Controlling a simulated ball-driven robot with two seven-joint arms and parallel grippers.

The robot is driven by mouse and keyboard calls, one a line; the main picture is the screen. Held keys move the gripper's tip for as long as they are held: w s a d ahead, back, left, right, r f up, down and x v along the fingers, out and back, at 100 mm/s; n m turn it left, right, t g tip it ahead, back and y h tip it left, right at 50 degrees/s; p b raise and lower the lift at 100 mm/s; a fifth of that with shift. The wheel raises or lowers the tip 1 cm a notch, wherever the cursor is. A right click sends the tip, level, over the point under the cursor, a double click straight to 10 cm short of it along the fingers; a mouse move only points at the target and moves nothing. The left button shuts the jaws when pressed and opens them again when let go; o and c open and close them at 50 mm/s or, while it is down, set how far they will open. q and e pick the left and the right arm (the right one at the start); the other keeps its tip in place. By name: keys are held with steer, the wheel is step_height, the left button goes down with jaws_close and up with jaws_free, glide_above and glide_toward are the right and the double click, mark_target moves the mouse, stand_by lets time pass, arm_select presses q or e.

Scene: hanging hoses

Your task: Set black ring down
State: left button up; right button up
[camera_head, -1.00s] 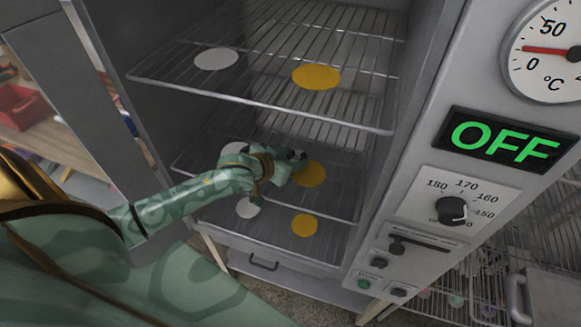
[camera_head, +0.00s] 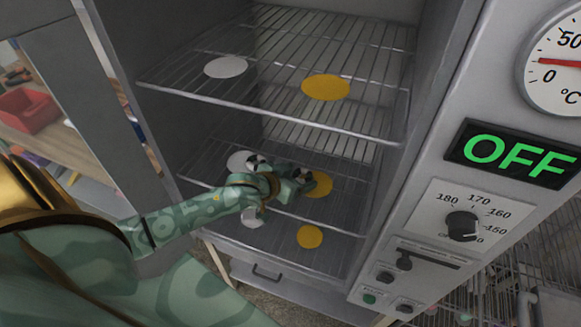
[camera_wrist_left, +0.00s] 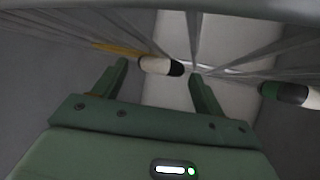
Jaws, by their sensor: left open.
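My left gripper (camera_head: 280,170) is open over the middle wire rack (camera_head: 340,207) of a cabinet, just left of a yellow disc (camera_head: 321,185). Its two fingers also show spread in the left wrist view (camera_wrist_left: 160,80). No black ring can be picked out for certain. In the left wrist view a white-and-black rounded piece (camera_wrist_left: 161,66) lies by the left fingertip, and a green, black and white one (camera_wrist_left: 289,93) lies at the right edge. I cannot tell whether either is the ring or whether they touch the fingers. My right gripper is not in view.
An upper wire rack (camera_head: 270,112) hangs above the hand, with a white disc (camera_head: 226,67) and a yellow disc (camera_head: 325,87). Another yellow disc (camera_head: 310,236) lies lower. The cabinet's control panel (camera_head: 470,225), reading OFF, stands at right.

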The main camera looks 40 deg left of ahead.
arm_select(q)
steer(key=p+v, duration=0.2)
steer(key=v, duration=1)
